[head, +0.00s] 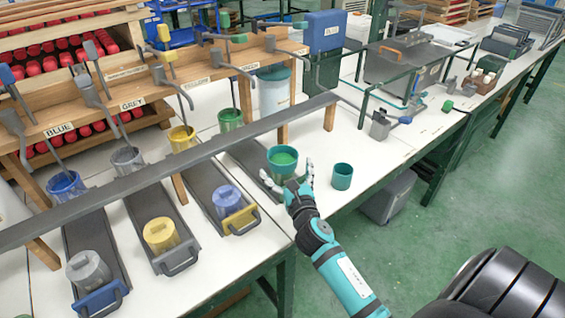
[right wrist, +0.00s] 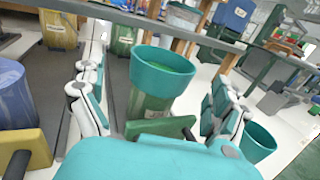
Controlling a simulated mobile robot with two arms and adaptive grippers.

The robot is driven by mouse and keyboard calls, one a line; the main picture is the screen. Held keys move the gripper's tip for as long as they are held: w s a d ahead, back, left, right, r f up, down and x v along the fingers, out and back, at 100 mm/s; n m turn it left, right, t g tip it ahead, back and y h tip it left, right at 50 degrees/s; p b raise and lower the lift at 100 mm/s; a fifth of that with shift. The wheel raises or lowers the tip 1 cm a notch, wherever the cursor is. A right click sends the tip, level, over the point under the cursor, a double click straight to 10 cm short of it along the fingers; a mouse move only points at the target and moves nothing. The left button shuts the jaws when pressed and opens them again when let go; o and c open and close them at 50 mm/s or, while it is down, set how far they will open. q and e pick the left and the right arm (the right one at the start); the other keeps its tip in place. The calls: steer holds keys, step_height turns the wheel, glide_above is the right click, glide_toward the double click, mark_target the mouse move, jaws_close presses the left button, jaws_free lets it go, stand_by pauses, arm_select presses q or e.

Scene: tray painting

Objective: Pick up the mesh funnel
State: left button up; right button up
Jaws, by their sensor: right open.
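A teal, wide-rimmed piece that looks like the mesh funnel (head: 282,155) sits on top of a green pot in the head view. In the right wrist view the funnel (right wrist: 160,77) is upright on the green pot (right wrist: 148,105), with green showing inside its rim. Its mesh cannot be made out. My right gripper (head: 290,177) is open, its fingers spread on the near side of the pot. In the right wrist view the fingers stand to either side of the pot, with no grip on it. My left gripper is not in view.
A second teal cup (head: 342,177) stands on the white table just right of my right gripper. A long grey bar (head: 180,176) crosses above the trays. Blue, yellow and grey pots stand on trays to the left.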

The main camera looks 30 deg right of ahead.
mark_target(283, 163)
steer(key=x, duration=0.5)
steer(key=shift+s+d, duration=0.1)
steer(key=shift+d, duration=0.15)
steer(key=shift+r, duration=0.1)
steer(key=c, duration=1.2)
